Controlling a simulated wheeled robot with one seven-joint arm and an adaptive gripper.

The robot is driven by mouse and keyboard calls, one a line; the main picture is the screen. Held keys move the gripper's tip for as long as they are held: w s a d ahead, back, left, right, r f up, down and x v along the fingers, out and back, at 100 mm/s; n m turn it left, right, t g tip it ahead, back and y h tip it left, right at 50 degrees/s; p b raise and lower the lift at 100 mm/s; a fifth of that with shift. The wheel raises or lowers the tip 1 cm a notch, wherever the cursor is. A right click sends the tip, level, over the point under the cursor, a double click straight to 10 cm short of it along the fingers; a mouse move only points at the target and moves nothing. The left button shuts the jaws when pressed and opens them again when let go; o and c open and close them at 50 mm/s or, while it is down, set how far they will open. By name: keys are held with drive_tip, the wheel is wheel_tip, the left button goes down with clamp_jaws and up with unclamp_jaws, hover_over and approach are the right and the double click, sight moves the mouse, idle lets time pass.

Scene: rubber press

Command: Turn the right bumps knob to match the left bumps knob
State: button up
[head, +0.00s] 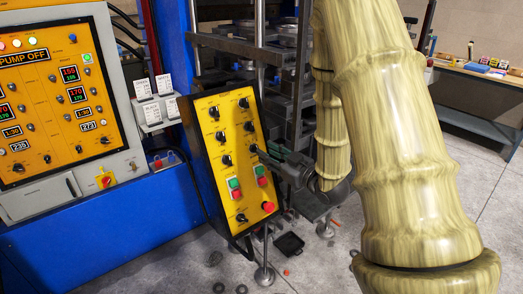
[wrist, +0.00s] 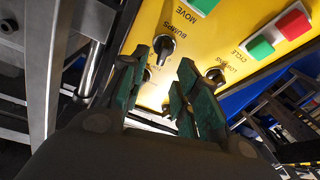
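A yellow control panel (head: 207,178) is tilted on a stand and has two columns of black knobs. The right bumps knob (wrist: 164,45) shows just beyond and between my fingertips in the wrist view. In the head view it is mostly hidden behind my gripper (head: 262,152). The left-column knob (head: 226,160) at that level seems to be the left bumps knob. A matching knob also shows in the wrist view (wrist: 215,75). Its label is hard to read. My gripper's green fingers (wrist: 160,66) are apart, with no visible grip on the knob. Exact pointer angles are unclear.
Green and red buttons (head: 261,175) sit below the knobs, with a red stop button (head: 268,207) lower right. A blue press (head: 115,222) with a yellow display panel (head: 55,90) stands at left. Metal racks (head: 225,45) stand behind. Parts lie on the floor.

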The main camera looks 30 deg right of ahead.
drive_tip(key=s+d, duration=0.1)
drive_tip(key=s, duration=0.6)
drive_tip(key=shift+d, duration=0.15)
drive_tip(key=s+a+f+m+g+h+b, duration=0.1)
drive_tip(key=s+a+f+g, duration=0.15)
drive_tip(key=f, duration=0.75)
drive_tip(key=s+a+f+m+g+h, duration=0.1)
drive_tip(key=a+f+g, duration=0.3)
drive_tip(key=f, duration=0.7)
drive_tip(key=s+a+f+m+g+h+b, duration=0.1)
drive_tip(key=s+a+f+g, duration=0.2)
drive_tip(key=f, duration=0.7)
drive_tip(key=s+a+f+g, duration=0.2)
drive_tip(key=s+a+f, duration=0.2)
drive_tip(key=s, duration=0.3)
drive_tip(key=s+a+f+m+g, duration=0.1)
drive_tip(key=s+a+f+g, duration=0.2)
drive_tip(key=s+f, duration=0.4)
drive_tip(key=s+a+f+m+g, duration=0.1)
drive_tip(key=s+a+f+g, duration=0.2)
drive_tip(key=s+a+f, duration=0.2)
drive_tip(key=shift+s+a+f+b, duration=0.2)
drive_tip(key=shift+s+a+b, duration=0.2)
drive_tip(key=shift+s, duration=0.7)
